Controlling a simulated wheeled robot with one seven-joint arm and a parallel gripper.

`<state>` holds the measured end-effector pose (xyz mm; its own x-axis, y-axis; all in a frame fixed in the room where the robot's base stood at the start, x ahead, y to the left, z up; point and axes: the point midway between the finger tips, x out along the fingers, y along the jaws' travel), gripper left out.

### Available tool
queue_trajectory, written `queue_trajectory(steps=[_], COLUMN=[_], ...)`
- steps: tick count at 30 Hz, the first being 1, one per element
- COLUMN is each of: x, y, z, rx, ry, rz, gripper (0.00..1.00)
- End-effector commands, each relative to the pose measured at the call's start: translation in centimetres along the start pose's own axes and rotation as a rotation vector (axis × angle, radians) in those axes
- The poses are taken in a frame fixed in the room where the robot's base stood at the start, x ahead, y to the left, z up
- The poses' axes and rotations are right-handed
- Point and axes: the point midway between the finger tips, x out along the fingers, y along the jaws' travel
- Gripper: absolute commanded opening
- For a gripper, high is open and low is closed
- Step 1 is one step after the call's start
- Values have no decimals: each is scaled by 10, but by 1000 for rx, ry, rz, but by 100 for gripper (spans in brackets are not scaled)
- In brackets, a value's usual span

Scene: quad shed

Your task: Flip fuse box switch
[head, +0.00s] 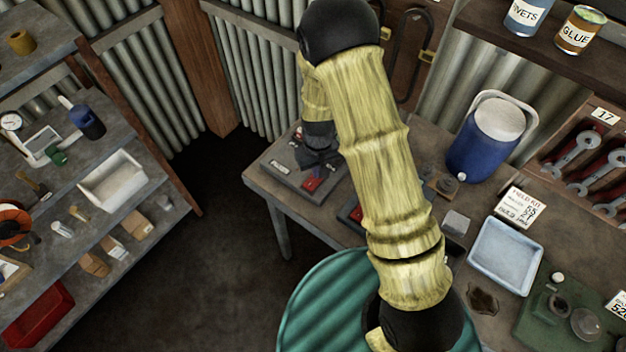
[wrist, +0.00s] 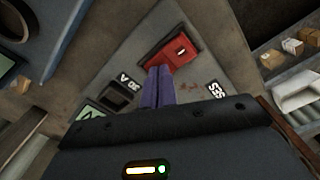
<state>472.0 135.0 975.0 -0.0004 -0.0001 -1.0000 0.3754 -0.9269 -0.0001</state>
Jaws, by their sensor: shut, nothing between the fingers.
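The fuse box (head: 287,177) is a flat grey panel lying on the left end of the workbench. In the wrist view its grey face (wrist: 190,82) fills the middle, with a red switch (wrist: 172,52) in a dark recess and white labels on both sides. The red part also shows in the head view (head: 312,184). My gripper (wrist: 160,70) is shut and empty, its purple fingers together. The fingertips overlap the lower edge of the red switch in the wrist view. I cannot tell whether they touch it. In the head view my arm partly hides the bench behind it.
The workbench (head: 410,150) also holds a blue cooler (head: 485,138), a pale tray (head: 505,257) and small parts. A green drum (head: 315,300) stands in front. Shelves with a white bin (head: 113,180) are at the left. The floor between is clear.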

Motion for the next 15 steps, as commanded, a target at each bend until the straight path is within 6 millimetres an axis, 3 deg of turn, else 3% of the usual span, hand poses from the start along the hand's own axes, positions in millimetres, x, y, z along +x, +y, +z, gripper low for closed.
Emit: queue_trajectory(steps=[7,15], x=[-1,-20], y=[0,0], z=[0,0], rx=[0,-1], ry=[0,0], rz=[0,0], gripper=[0,0])
